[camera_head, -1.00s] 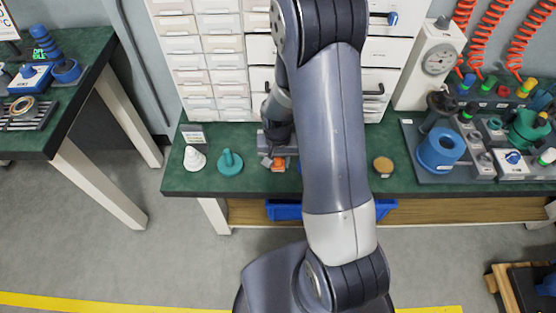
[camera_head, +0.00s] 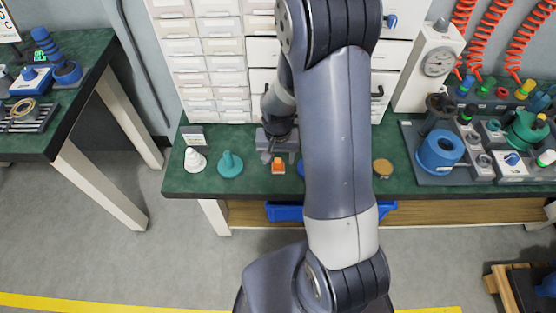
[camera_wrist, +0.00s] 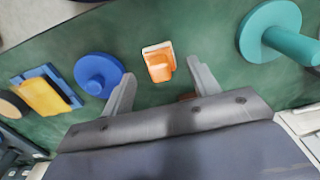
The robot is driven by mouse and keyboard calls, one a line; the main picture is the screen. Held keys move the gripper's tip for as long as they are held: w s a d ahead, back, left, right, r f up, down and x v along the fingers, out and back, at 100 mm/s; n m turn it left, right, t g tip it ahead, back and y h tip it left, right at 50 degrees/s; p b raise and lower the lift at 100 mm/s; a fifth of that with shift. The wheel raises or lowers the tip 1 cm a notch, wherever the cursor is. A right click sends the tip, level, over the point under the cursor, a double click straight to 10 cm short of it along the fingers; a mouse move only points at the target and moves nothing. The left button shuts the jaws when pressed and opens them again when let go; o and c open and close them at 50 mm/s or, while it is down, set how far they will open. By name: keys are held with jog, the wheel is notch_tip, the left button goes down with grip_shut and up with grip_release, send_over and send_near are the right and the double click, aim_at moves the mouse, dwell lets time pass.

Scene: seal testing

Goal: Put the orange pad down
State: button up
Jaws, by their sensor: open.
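The orange pad (camera_head: 278,168) is a small orange block on the green bench top, near its front edge. It also shows in the wrist view (camera_wrist: 159,66), with a pale strip along one side. My gripper (camera_wrist: 163,82) is open, and its two fingers stand apart on either side of the pad's line. In the head view my gripper (camera_head: 267,156) is just behind the pad, partly hidden by my arm.
A teal pad with a handle (camera_head: 230,165) and a white cone (camera_head: 195,160) stand left of the pad. A blue round piece (camera_wrist: 98,73) and a yellow block in a blue holder (camera_wrist: 46,92) lie on its other side. Drawers (camera_head: 222,60) rise behind the bench.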

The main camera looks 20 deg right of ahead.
aim_at(278, 161)
notch_tip(278, 161, up, 9)
jog(key=p, duration=0.1)
dwell(0.4)
jog(key=shift+f+b, duration=0.6)
jog(key=shift+f, duration=3.55)
jog(key=shift+f, duration=0.1)
